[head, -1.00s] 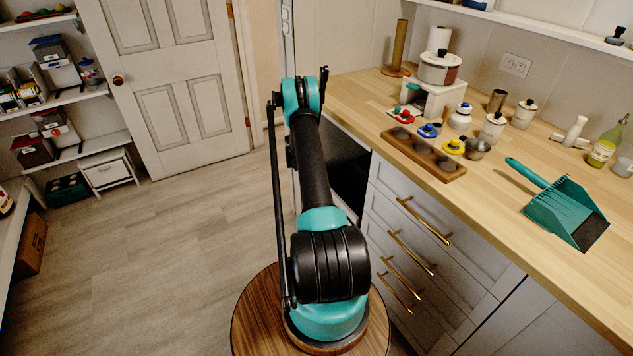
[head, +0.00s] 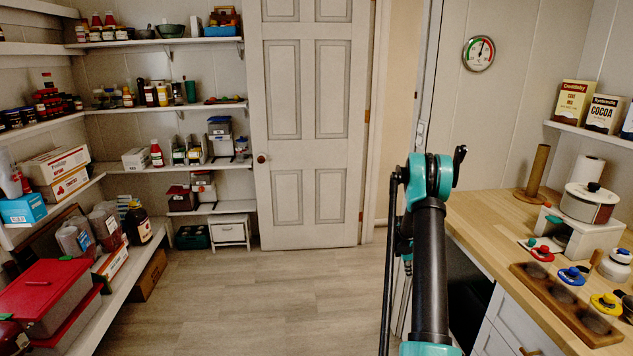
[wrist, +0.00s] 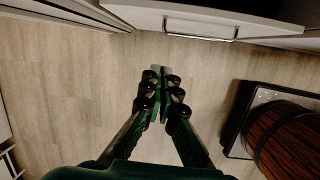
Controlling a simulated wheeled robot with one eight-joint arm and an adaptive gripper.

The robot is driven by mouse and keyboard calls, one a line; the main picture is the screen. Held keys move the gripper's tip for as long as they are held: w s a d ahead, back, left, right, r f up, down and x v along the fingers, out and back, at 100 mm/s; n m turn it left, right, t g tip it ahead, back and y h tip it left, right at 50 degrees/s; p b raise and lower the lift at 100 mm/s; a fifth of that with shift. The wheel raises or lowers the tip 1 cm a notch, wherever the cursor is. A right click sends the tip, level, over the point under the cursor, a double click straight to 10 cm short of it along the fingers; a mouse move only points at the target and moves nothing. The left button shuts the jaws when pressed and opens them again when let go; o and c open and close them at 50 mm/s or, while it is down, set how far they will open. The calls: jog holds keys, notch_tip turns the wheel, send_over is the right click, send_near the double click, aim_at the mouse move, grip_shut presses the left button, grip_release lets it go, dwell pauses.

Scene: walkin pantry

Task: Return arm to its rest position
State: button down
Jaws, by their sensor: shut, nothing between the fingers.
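My gripper (wrist: 162,92) shows in the wrist view, pointing down over the wooden floor. Its two green fingers with black knobs come together at the tips, with nothing between them. In the head view my black and teal arm stands raised at the right of centre, beside the wooden counter (head: 490,215). My gripper itself is hidden in the head view.
A white door (head: 308,140) stands behind my arm. Shelves with jars and boxes line the left, with a red-lidded box (head: 48,285) low in front. The counter holds a white pot (head: 588,204) and a wooden tray (head: 533,284). The floor (head: 225,300) between is clear.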

jog(key=s+a+r+m+t+y, duration=0.1)
jog(key=s+a+r+m, duration=0.3)
jog(key=s+a+r, duration=0.5)
jog(key=s+a+r+m+t, duration=0.1)
jog(key=s+a+r+m, duration=0.5)
jog(key=r, duration=0.5)
jog(key=s+a+m, duration=0.3)
jog(key=s+a, duration=0.1)
jog(key=s, duration=0.9)
jog(key=s+a+m+t+y, duration=0.1)
jog(key=s+a+m, duration=0.3)
jog(key=s, duration=0.8)
jog(key=shift+s+a+r+m+t+y, duration=0.3)
jog(key=shift+s+a+r, duration=0.1)
jog(key=shift+a+r, duration=0.1)
